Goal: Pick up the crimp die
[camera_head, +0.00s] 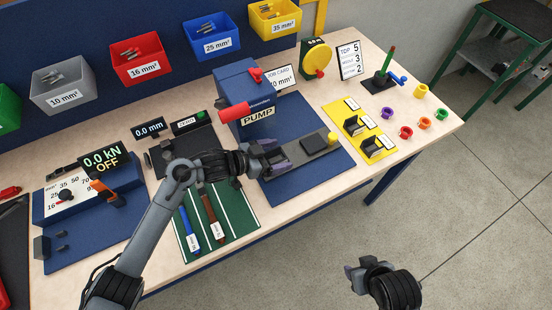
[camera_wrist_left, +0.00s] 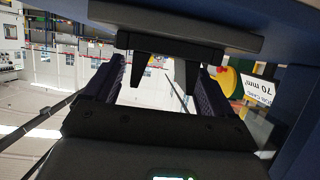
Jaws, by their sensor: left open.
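Two black notched blocks that look like crimp dies, a nearer one (camera_head: 373,147) and a farther one (camera_head: 352,126), sit in a yellow labelled rack (camera_head: 388,150) right of the blue mat. My left gripper (camera_head: 278,158) is open at the left end of a dark grey tool (camera_head: 318,140) on the mat. In the left wrist view a dark piece with two downward prongs (camera_wrist_left: 165,50) shows between the spread fingers of this gripper (camera_wrist_left: 160,78). I cannot tell whether it is a die or whether the fingers touch it. My right gripper (camera_head: 364,270) hangs over the floor, its opening unclear.
The blue pump (camera_head: 240,85) with a red handle stands behind my left gripper. A green striped mat (camera_head: 235,215) with blue and brown cables lies left of it. Coloured rings (camera_head: 406,132) lie at the right table end. A job card (camera_wrist_left: 258,90) shows in the wrist view.

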